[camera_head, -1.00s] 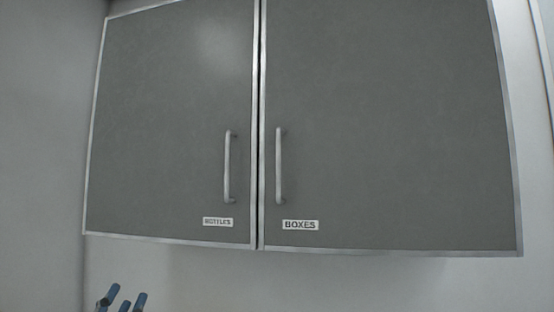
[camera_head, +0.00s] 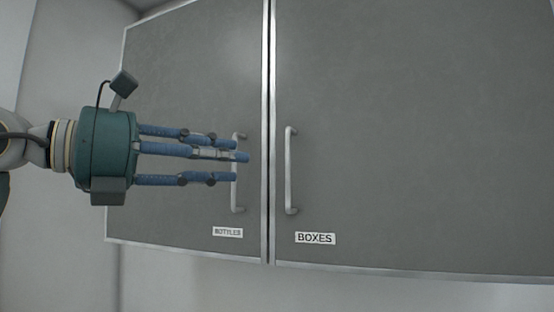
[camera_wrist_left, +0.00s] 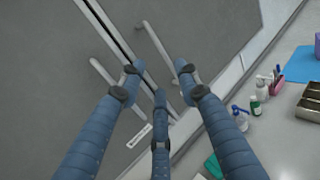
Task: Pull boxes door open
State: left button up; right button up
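The boxes door (camera_head: 400,130) is the right grey door of a wall cabinet and is shut. Its upright metal handle (camera_head: 290,170) stands near its left edge, above the BOXES label (camera_head: 315,238). The handle also shows in the left wrist view (camera_wrist_left: 156,42), ahead of the fingers. My left gripper (camera_head: 240,160) is raised in front of the bottles door, pointing right. Its fingers are spread open and empty, with the tips over the bottles handle in the picture, left of the boxes handle. No contact with the boxes handle shows. My right gripper is not in view.
The bottles door (camera_head: 180,110) is shut, with its own handle (camera_head: 238,200) near the gap between the doors. In the left wrist view, a counter (camera_wrist_left: 285,130) below holds bottles (camera_wrist_left: 256,106), a blue mat (camera_wrist_left: 302,64) and metal trays (camera_wrist_left: 308,95).

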pick_arm(q)
jog(key=p+x, duration=0.3)
jog(key=x, duration=0.6)
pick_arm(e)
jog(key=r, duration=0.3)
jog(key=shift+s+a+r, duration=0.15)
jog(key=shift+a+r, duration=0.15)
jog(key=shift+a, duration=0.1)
pick_arm(q)
jog(key=shift+d, duration=0.1)
grip_shut()
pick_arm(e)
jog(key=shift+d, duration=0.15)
